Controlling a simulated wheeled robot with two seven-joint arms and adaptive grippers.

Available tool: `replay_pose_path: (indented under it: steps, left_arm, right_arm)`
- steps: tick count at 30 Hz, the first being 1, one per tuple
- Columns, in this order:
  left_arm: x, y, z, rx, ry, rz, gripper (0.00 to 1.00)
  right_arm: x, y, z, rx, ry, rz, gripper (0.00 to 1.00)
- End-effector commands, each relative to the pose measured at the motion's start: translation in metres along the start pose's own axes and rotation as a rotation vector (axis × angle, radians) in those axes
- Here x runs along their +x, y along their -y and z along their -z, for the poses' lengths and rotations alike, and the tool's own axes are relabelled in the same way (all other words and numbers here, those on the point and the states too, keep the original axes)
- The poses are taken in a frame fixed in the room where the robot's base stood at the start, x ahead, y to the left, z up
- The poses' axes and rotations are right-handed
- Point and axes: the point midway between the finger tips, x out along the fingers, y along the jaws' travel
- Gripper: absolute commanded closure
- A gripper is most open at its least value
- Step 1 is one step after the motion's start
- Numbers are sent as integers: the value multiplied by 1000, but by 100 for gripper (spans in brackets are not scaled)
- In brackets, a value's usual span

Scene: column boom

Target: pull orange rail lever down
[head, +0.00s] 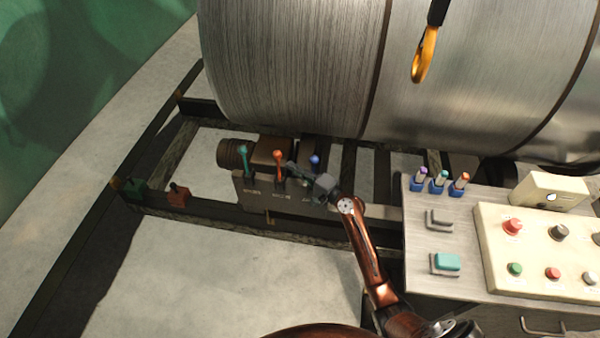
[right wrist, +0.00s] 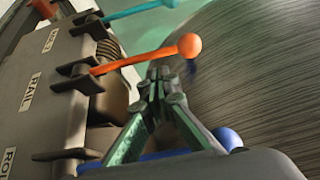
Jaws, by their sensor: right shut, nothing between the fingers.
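The orange rail lever (head: 279,166) stands up from a grey valve box (head: 262,193), between a teal lever (head: 244,160) and a blue lever (head: 315,165). In the right wrist view the orange lever (right wrist: 150,56) ends in a round knob, and the label RAIL (right wrist: 32,92) is on the box near its base. My right gripper (head: 291,167) is shut and empty. Its fingertips (right wrist: 160,72) lie right beside the orange lever's shaft, on the blue lever's side. I cannot tell whether they touch it. My left gripper is not in view.
A large metal drum (head: 300,60) rises close behind the levers. A control panel (head: 540,255) with buttons stands at the right, on a bench with small coloured levers (head: 440,180). The floor (head: 210,265) in front of the box is clear.

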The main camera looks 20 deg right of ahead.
Motion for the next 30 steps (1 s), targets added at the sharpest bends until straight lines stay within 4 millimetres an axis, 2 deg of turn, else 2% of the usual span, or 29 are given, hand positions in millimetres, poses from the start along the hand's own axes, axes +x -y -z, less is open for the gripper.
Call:
replay_pose_path:
  steps: [3, 9, 26, 30]
  left_arm:
    - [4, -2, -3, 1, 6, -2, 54]
    - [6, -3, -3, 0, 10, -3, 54]
    - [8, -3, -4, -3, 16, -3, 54]
    - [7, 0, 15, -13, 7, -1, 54]
  right_arm:
    - [19, -2, 0, 1, 0, 0, 100]
    - [36, -1, 0, 1, 0, 0, 100]
    - [40, -2, -4, -6, 4, 3, 100]
    - [46, -3, -13, -23, 16, 13, 100]
